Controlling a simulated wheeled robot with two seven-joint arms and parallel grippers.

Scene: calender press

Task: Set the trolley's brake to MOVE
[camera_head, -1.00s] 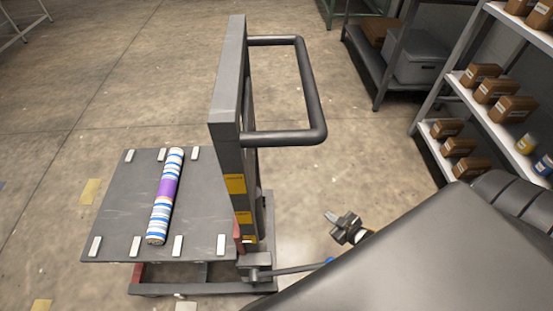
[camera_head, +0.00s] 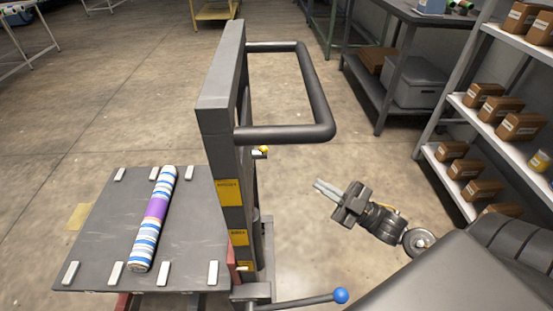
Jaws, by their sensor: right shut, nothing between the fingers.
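The trolley has a tall grey mast (camera_head: 218,105) with a black loop handle (camera_head: 318,95) and a grey deck (camera_head: 105,225) to its left. A brake lever (camera_head: 295,303) with a blue ball knob (camera_head: 340,296) sticks out to the right at the mast's foot, near the bottom edge. Yellow labels (camera_head: 229,192) run down the mast; their writing is too small to read. My right gripper (camera_head: 318,187) is shut and empty, right of the mast and above the knob in the picture, apart from both. My left gripper is out of view.
A striped roll with a purple band (camera_head: 146,238) lies on the deck among small light blocks. Shelves with brown boxes (camera_head: 522,126) stand at the right, and a bench with a grey bin (camera_head: 410,82) at the back. The floor between them is clear.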

